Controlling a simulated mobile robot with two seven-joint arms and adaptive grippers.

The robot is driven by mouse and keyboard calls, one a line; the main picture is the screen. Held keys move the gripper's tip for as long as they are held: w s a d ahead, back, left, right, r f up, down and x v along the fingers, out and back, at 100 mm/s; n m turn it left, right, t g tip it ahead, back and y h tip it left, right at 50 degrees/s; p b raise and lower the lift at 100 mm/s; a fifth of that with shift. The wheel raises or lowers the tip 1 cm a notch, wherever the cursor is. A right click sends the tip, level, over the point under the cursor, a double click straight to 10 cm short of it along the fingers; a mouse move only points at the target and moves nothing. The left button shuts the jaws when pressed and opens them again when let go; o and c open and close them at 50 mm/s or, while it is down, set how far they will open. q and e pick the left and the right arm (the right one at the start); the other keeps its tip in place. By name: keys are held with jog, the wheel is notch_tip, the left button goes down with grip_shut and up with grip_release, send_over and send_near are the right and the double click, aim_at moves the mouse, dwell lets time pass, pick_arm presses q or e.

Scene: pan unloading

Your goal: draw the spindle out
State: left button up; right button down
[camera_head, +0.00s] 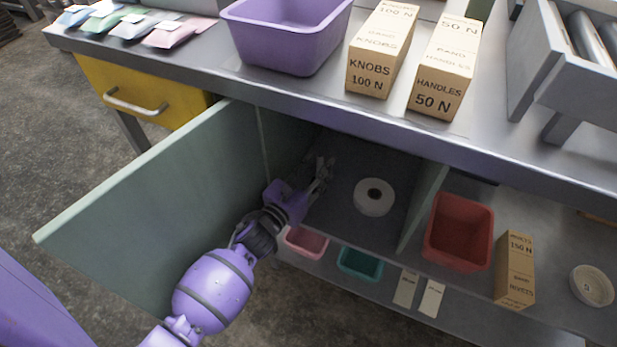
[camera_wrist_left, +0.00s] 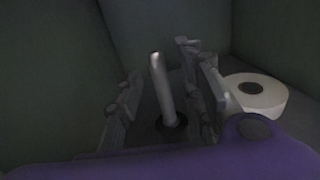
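The spindle (camera_wrist_left: 160,88) shows in the left wrist view as a pale upright rod, slightly tilted in the picture, rising from a dark round base. My left gripper (camera_head: 322,172) reaches into the open cabinet compartment. In the left wrist view its two fingers (camera_wrist_left: 158,75) stand apart, one on each side of the rod, with gaps visible, so it looks open. I cannot make out the spindle in the head view, where the gripper covers that spot. A white roll (camera_head: 374,197) with a dark centre hole lies on the shelf to the right, also seen in the wrist view (camera_wrist_left: 258,97). My right gripper is out of view.
The green cabinet door (camera_head: 150,205) stands open left of my arm. The compartment's right wall (camera_head: 422,208) and the worktop (camera_head: 300,95) above bound the space. A red bin (camera_head: 459,232) and a carton (camera_head: 514,268) stand further right. Pink and teal bins sit below.

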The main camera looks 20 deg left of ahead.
pick_arm(q)
jog(key=shift+w+d, duration=0.15)
jog(key=shift+w, duration=0.7)
jog(key=shift+c, duration=0.5)
grip_shut()
